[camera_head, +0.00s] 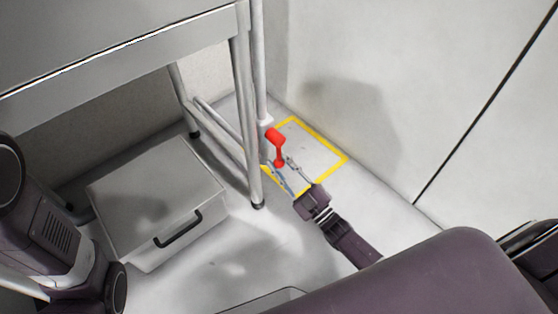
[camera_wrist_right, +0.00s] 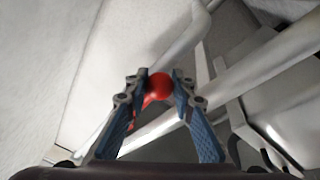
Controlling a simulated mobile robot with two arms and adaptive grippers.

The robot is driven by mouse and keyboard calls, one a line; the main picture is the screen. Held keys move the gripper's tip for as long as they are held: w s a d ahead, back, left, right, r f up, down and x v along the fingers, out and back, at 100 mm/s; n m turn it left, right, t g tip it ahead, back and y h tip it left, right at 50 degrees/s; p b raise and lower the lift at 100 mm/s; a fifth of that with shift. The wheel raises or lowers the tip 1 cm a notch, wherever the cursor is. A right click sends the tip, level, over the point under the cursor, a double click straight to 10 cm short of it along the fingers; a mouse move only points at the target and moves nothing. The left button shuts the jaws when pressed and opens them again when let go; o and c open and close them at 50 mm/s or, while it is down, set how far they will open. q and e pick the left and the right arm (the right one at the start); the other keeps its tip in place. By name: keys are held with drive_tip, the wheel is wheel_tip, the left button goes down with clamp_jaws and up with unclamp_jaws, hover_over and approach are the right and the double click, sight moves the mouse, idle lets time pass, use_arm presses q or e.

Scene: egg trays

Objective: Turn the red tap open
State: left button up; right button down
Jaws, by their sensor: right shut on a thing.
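The red tap (camera_head: 277,147) stands low near the wall corner, beside the leg of the metal table. Its thick red end points up and its narrow stem runs down toward my right gripper. My right gripper (camera_head: 281,168) reaches in from the lower right with its fingers around the lower red part. In the right wrist view the round red end (camera_wrist_right: 160,86) sits between the two fingertips (camera_wrist_right: 159,88), and the gripper is shut on it. More of the red tap shows behind the left finger. My left gripper is not in view; only part of my left arm shows at the left.
The metal table (camera_head: 130,45) stands at the upper left, its leg (camera_head: 246,120) close to my right gripper. A grey box with a black handle (camera_head: 160,195) is below it. A yellow outline (camera_head: 330,143) marks the floor by the wall. Open floor lies at centre bottom.

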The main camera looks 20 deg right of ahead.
drive_tip(key=shift+s+a, duration=0.1)
drive_tip(key=shift+a, duration=0.2)
drive_tip(key=c, duration=1.7)
unclamp_jaws()
drive_tip(key=shift+o, duration=0.2)
drive_tip(key=v, duration=1.2)
